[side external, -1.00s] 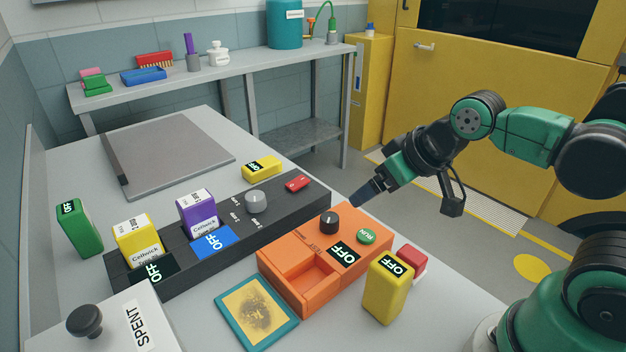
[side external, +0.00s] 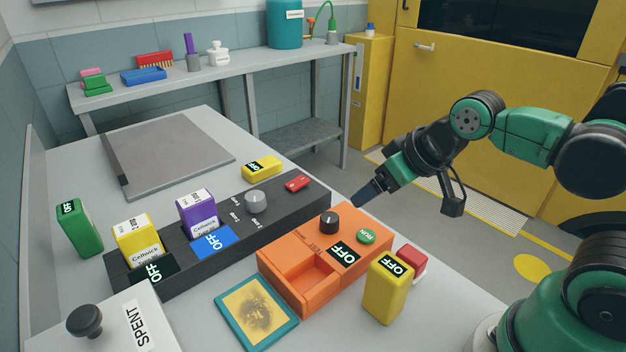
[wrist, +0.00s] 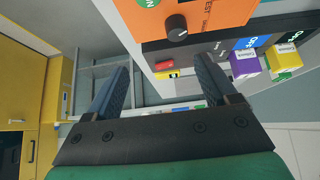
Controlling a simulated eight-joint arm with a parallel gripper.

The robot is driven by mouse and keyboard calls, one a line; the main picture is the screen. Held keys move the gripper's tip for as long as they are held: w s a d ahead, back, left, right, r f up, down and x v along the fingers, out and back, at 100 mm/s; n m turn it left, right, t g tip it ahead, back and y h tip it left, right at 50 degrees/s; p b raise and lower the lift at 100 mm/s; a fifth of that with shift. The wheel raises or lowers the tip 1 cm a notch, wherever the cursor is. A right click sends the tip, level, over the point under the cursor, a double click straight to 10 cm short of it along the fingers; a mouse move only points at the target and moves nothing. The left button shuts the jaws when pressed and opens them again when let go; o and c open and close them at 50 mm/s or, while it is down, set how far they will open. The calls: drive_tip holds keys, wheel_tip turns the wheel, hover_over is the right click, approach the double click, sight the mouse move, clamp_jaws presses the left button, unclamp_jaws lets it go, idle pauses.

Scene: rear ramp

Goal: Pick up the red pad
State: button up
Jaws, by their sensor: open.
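A red block with a pale lower part (side external: 412,260) sits on the table right of the orange box, partly behind an upright yellow block; it looks most like the red pad. A smaller flat red piece (side external: 298,183) lies on the far end of the black rack; it also shows in the wrist view (wrist: 165,64), framed between the fingers but well beyond them. My gripper (side external: 362,198) is open and empty, pointing down and left above the far right side of the orange box. Its two fingers (wrist: 160,68) are spread in the wrist view.
The orange box (side external: 290,258) has a black knob and a green RUN button. The yellow block (side external: 387,290) stands at its right. The black rack (side external: 180,262) holds yellow and purple cartridges. A teal-framed picture (side external: 257,312) and SPENT box (side external: 110,325) are in front. The far tabletop has a grey plate (side external: 165,155).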

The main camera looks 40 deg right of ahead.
sight(413, 254)
drive_tip(key=s+d+f+g, duration=0.1)
drive_tip(key=g, duration=0.1)
drive_tip(key=s+d+f+g, duration=0.1)
drive_tip(key=s+f+g, duration=0.1)
drive_tip(key=s+d+f+g, duration=0.1)
drive_tip(key=s+f+g, duration=0.1)
drive_tip(key=shift+d+f, duration=0.15)
drive_tip(key=shift+d, duration=0.05)
drive_tip(key=shift+s+f+g, duration=0.2)
drive_tip(key=shift+s+g, duration=0.05)
drive_tip(key=shift+g, duration=0.25)
drive_tip(key=shift+f, duration=2.75)
clamp_jaws()
